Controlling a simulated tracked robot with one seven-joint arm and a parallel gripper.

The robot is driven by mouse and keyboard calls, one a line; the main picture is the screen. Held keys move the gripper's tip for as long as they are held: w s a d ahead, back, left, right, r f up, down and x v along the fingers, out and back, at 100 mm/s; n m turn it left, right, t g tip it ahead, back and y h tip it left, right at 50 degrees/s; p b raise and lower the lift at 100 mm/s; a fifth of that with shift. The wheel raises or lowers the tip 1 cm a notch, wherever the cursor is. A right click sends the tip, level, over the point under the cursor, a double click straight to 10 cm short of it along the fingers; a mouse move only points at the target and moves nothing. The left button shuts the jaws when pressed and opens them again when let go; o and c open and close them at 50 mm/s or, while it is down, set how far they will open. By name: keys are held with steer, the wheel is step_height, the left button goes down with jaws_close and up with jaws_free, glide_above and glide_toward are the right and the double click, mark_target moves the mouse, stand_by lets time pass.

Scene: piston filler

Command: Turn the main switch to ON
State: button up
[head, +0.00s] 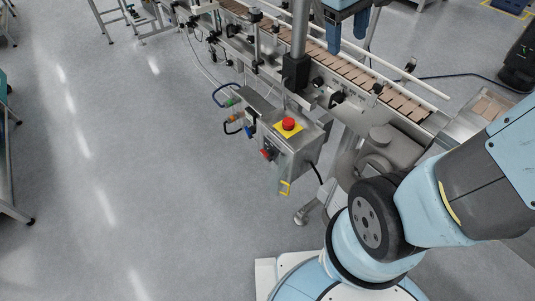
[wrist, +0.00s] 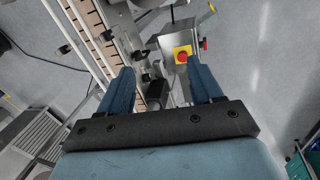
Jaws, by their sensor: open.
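The main switch appears to be the red knob (head: 266,153) on the side face of a grey metal control box (head: 300,146); its position marking is too small to read. In the wrist view the red knob (wrist: 205,44) shows at the box's right side, beyond the right finger. A red mushroom button on a yellow plate (head: 288,124) sits on top of the box. My gripper (head: 347,32) has two blue fingers pointing down, over the conveyor and apart from the box. In the wrist view my gripper (wrist: 160,65) is open, with nothing between its fingers.
The conveyor (head: 345,65) with brown slats and rails runs behind the box. A vertical post (head: 299,30) rises near it. A yellow part (head: 286,187) hangs under the box, and coloured buttons (head: 236,110) sit to its left.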

steer(key=w+a+f+n+g+h, duration=0.2)
steer(key=w+a+f+n+h, duration=0.15)
steer(key=w+f, duration=0.3)
steer(key=n+h, duration=0.6)
steer(key=n, duration=0.5)
glide_above(265, 154)
step_height(265, 154, down, 20)
steer(key=s+a+f+n+t+h, duration=0.1)
steer(key=s+a+f+n+t, duration=0.3)
steer(key=f, duration=0.7)
steer(key=s+a+f+n+t+h, duration=0.1)
steer(key=a+f+n+t, duration=0.4)
steer(key=f, duration=0.6)
steer(key=s+a+f+n+t+h, duration=0.1)
steer(key=s+a+f+n+t, duration=0.15)
steer(key=f+n, duration=0.65)
steer(key=w+d+f+m, duration=0.1)
steer(key=w+d, duration=0.1)
steer(key=d, duration=0.2)
steer(key=w+d+m, duration=0.1)
steer(key=w+d, duration=0.2)
steer(key=w+d+f+m+g, duration=0.1)
steer(key=w+d, duration=0.1)
steer(key=d, duration=0.2)
steer(key=shift+w+d+f, duration=0.15)
steer(key=shift+d+f, duration=0.15)
steer(key=shift+d, duration=0.05)
steer(key=shift+c, duration=0.3)
